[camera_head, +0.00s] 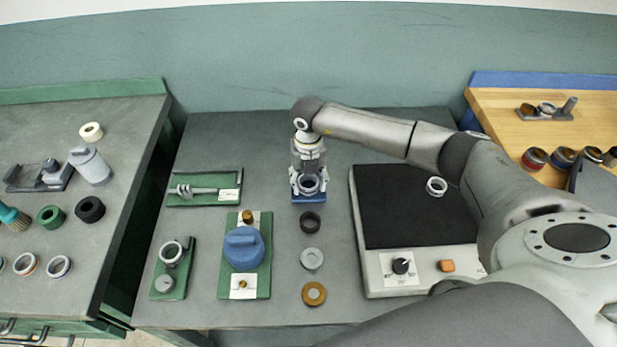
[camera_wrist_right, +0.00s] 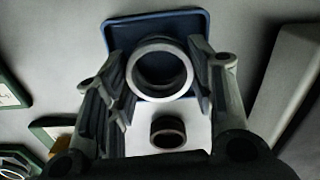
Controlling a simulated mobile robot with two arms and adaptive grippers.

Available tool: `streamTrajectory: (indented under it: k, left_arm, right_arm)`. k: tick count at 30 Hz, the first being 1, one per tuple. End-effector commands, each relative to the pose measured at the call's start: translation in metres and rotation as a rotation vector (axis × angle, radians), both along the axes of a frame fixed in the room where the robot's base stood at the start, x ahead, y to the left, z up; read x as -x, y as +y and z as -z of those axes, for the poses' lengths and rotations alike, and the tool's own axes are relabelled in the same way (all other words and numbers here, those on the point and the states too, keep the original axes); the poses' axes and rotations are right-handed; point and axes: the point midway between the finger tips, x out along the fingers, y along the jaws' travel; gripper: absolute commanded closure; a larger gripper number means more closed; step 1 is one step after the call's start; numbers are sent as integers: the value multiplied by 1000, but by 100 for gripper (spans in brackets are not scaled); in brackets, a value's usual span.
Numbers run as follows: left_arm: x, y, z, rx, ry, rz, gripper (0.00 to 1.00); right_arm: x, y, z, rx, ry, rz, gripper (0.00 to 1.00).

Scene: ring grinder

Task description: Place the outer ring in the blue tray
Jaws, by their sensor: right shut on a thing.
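My right gripper (camera_head: 309,182) is shut on a light grey metal ring, the outer ring (camera_wrist_right: 133,72), which also shows in the head view (camera_head: 310,191). In the right wrist view the fingers (camera_wrist_right: 160,65) stand at either side of the ring. The blue tray (camera_wrist_right: 155,24) is a small rounded square directly behind the ring there. In the head view the blue tray (camera_head: 309,200) shows at the gripper's lower end, partly hidden. I cannot tell whether the ring touches it. My left gripper is not in view.
A dark ring (camera_head: 302,222), a grey ring (camera_head: 311,250) and a brass ring (camera_head: 314,284) lie in front of the tray. A black-topped machine (camera_head: 400,215) with another ring (camera_head: 428,186) is at right. Green fixtures (camera_head: 223,275) are at left.

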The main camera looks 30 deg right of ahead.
Motion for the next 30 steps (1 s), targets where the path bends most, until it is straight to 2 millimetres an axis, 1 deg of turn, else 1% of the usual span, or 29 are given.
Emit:
streamTrajectory:
  k: [4, 8, 9, 13, 23, 25, 26, 29, 30]
  left_arm:
    - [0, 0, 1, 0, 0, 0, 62]
    - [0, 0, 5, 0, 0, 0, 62]
    - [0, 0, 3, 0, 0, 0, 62]
    - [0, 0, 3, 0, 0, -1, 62]
    - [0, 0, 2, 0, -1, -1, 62]
    - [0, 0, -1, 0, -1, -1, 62]
    - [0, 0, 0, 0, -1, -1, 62]
    - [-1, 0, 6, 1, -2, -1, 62]
    - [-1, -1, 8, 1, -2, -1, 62]
  right_arm:
    - [0, 0, 0, -1, -1, 0, 84]
    - [0, 0, 5, -1, -1, 0, 84]
    - [0, 0, 3, 0, -1, 0, 45]
    - [0, 0, 3, 0, 0, 0, 29]
    - [0, 0, 2, 0, 0, 0, 29]
    - [0, 0, -2, 0, -1, 0, 29]
    - [-1, 0, -4, 0, -2, 0, 29]
    - [-2, 0, -17, 0, -5, 0, 29]
    - [-2, 0, -25, -1, -7, -1, 29]
